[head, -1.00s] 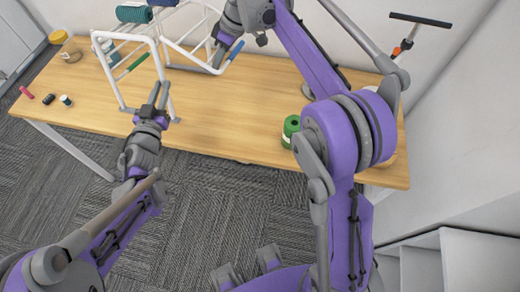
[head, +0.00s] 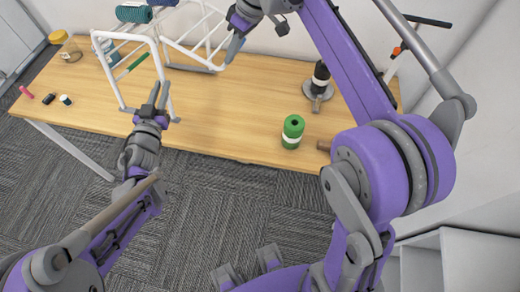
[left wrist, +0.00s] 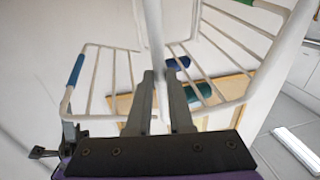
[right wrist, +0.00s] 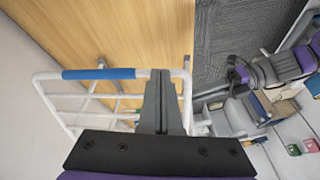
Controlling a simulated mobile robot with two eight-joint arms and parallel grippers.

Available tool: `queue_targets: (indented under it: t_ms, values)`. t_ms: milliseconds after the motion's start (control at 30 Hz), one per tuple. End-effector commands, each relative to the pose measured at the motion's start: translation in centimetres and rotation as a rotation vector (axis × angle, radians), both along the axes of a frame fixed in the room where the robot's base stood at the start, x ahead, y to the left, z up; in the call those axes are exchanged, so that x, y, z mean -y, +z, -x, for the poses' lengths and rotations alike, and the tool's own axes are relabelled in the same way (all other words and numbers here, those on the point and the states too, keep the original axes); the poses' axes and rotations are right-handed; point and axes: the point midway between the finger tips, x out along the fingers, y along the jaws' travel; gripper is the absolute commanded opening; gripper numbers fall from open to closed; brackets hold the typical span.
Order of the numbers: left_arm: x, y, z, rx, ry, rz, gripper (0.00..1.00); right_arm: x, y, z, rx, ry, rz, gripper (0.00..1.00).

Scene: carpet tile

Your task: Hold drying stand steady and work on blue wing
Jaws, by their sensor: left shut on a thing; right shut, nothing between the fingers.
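The white drying stand (head: 113,86) stands on the table at the upper left of the head view. My left gripper (head: 160,94) is shut on an upright tube of its frame; the left wrist view shows the tube (left wrist: 155,40) between the fingers. The blue wing has a blue sleeve on its outer bar (right wrist: 98,74), seen in the right wrist view and also in the left wrist view (left wrist: 76,68). My right gripper (head: 232,52) is shut and empty by the blue wing, its fingertips near the bar beyond the sleeve's end.
A green sleeve (head: 138,62) marks another bar. The table's middle (head: 215,115) is clear.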

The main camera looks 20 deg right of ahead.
Motion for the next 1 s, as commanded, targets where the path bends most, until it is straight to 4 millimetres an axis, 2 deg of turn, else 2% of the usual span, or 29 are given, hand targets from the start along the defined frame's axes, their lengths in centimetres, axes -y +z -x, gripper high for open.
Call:
queue_targets:
  t_ms: [1000]
  values:
    - [0.0,0.0,0.0,0.0,-0.001,0.001,0.0,-1.6,-11.7,16.5,0.085,-0.433,0.04,0.0]
